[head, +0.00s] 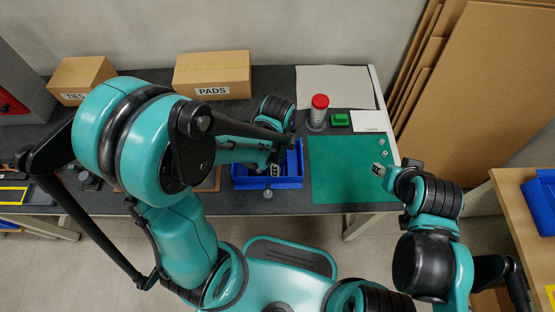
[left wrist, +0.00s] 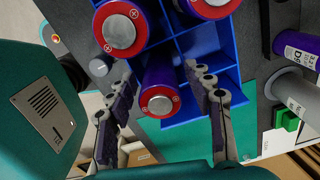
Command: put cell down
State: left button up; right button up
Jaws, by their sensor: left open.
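A blue divided tray (head: 268,183) stands on the dark bench and also shows in the left wrist view (left wrist: 205,40). Several purple cells with red ends and silver caps are in or over it in the wrist view. My left gripper (left wrist: 161,84) is open, with one finger on each side of one cell (left wrist: 160,85). Whether that cell rests on the tray floor is hidden. In the head view my left arm covers most of the tray. My right gripper (head: 380,169) is over the green mat's right side; its jaws are too small to read.
A green mat (head: 345,165) lies right of the tray. Behind it stand a red-capped cylinder (head: 319,112) and a green block (head: 340,120). Cardboard boxes (head: 212,75) are at the back left. Two small metal pieces (head: 383,148) lie on the mat's right side.

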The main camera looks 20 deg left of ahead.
pick_arm(q)
jog(key=shift+r, duration=0.35)
notch_tip(320, 180, up, 12)
jog(key=p, duration=0.5)
jog(key=shift+f, duration=0.25)
jog(key=shift+a+r+n, duration=0.15)
jog(key=shift+r+n, duration=0.15)
jog(key=shift+r, duration=0.05)
jog(key=s+a+r+n+t, duration=0.3)
jog(key=a+r+n+t, duration=0.3)
jog(key=n, duration=1)
notch_tip(320, 180, up, 2)
jog(key=shift+s+a+r+t, duration=0.15)
jog(key=shift+s+t, duration=0.15)
jog(key=shift+t, duration=0.3)
jog(key=shift+a+f, duration=0.1)
jog(key=shift+f, duration=0.2)
